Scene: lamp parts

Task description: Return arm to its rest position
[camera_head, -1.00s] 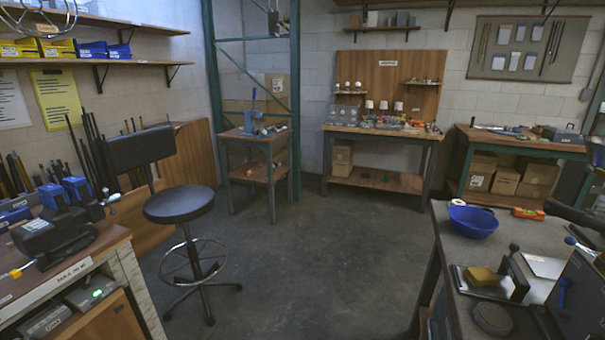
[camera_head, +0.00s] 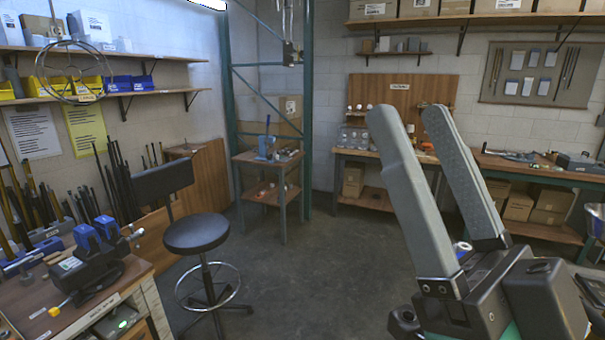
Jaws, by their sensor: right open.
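My right gripper (camera_head: 405,112) stands large in the right half of the head view, its two long grey fingers pointing up. The fingers are apart and nothing shows between them. It is in the air in front of the far workbench and hides part of that bench. My left gripper is not in view.
A black stool (camera_head: 196,234) stands on the open concrete floor left of centre. A workbench (camera_head: 100,290) with a black and blue device is at the lower left. A small wooden stand (camera_head: 268,160) is at the back, and another bench (camera_head: 540,172) is at the right.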

